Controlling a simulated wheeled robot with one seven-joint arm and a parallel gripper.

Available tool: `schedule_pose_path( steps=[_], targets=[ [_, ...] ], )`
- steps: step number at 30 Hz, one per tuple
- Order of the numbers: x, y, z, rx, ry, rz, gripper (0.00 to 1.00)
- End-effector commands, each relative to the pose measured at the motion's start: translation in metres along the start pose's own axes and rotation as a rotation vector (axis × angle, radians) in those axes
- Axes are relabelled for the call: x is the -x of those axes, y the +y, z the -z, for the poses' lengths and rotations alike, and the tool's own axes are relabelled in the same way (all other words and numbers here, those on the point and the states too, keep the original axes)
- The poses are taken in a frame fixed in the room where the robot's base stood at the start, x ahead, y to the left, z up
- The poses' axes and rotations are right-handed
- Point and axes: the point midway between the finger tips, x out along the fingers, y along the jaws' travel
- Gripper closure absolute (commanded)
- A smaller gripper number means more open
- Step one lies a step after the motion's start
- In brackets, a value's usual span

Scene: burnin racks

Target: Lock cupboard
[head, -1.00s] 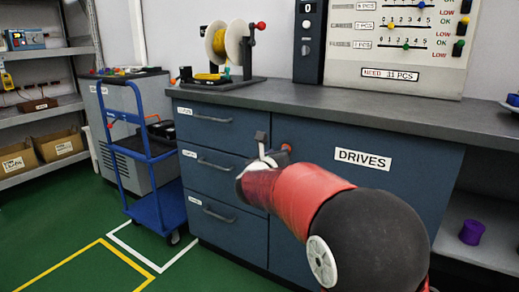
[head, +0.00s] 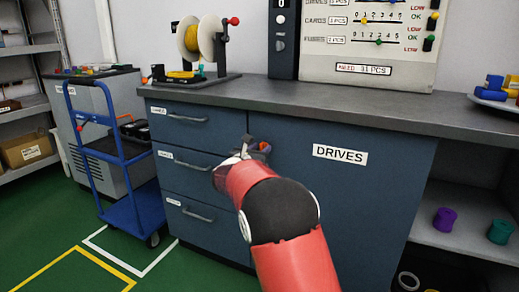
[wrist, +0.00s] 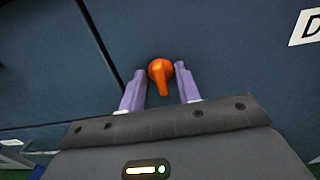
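The cupboard is the blue door marked DRIVES (head: 345,205), and it looks closed, flush with the front. An orange turn handle (wrist: 160,75) sits near the door's left edge, and its orange tip (head: 265,147) shows in the head view. In the wrist view its grip points down toward my gripper. My gripper (wrist: 160,82) is open, with one purple finger on each side of the handle and a gap on both sides. In the head view my gripper (head: 248,150) is in front of the door's upper left, partly hidden by my red arm.
Three drawers (head: 190,160) are left of the door. A blue trolley (head: 120,165) stands further left. The worktop (head: 300,97) above holds a spool stand (head: 200,50) and a panel. An open shelf (head: 465,230) with purple and green spools is at right.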

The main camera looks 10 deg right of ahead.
Motion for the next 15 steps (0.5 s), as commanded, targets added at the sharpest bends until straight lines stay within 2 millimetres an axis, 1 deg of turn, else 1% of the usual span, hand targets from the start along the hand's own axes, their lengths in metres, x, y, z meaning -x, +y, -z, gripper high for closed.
schedule_pose_path(
  steps=[5, 12, 15],
  targets=[
    [0.0, -0.0001, -0.0001, 0.0, 0.0, 0.0, 0.67],
    [0.0001, -0.0002, -0.0002, 0.001, -0.001, 0.0, 0.99],
    [0.0001, -0.0002, -0.0003, 0.001, -0.001, 0.0, 1.0]
  ],
)
